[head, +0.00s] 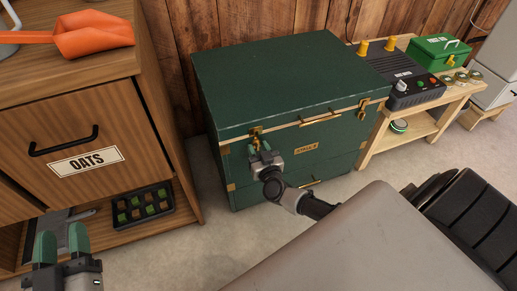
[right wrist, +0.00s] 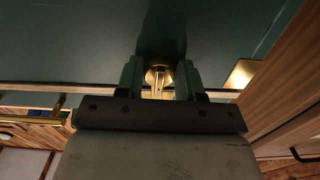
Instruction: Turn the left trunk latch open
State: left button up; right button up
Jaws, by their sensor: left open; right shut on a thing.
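The green trunk (head: 285,85) stands closed against the wooden wall. Its brass left latch (head: 255,132) is at the left of the front, by the lid seam. My right gripper (head: 260,151) is at this latch, shut on its brass turning piece and hiding part of it. In the right wrist view, the brass latch piece (right wrist: 158,77) sits between the two green fingers of my right gripper (right wrist: 159,82). The right latch (head: 362,108) is clear of both grippers. My left gripper (head: 62,244) is open and empty at the lower left, away from the trunk.
The wooden cabinet labelled OATS (head: 80,130) stands left of the trunk, with an orange scoop (head: 94,38) on top and a dark tray (head: 143,208) on its low shelf. A wooden bench (head: 425,108) at right holds a black device (head: 410,85) and green box (head: 440,50).

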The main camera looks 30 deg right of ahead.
jog(key=shift+a+m, duration=0.1)
jog(key=shift+m, duration=0.4)
jog(key=m, duration=0.2)
jog(key=shift+m+p, duration=0.3)
jog(key=shift+p, duration=0.1)
jog(key=shift+a+m, duration=0.1)
jog(key=shift+m, duration=0.8)
jog(key=m, duration=0.2)
jog(key=shift+m, duration=0.3)
jog(key=shift+a+m, duration=0.1)
jog(key=shift+m, duration=0.9)
jog(key=m, duration=0.2)
jog(key=shift+r+m+b, duration=0.15)
jog(key=shift+m+b, duration=0.15)
jog(key=shift+b, duration=0.05)
jog(key=shift+m, duration=1.2)
pick_arm(q)
jog(key=shift+s+d+r+t+h+b, duration=0.15)
jog(key=shift+r+t+h+b, duration=0.1)
jog(key=shift+r+t, duration=0.2)
jog(key=shift+s+a+r+t+h+b, duration=0.15)
jog(key=shift+r+t+b, duration=0.1)
jog(key=shift+r+t, duration=0.15)
pick_arm(e)
jog(key=shift+r+m, duration=0.15)
jog(key=shift+m, duration=1.15)
pick_arm(q)
jog(key=shift+d+r, duration=0.1)
jog(key=shift+r, duration=0.05)
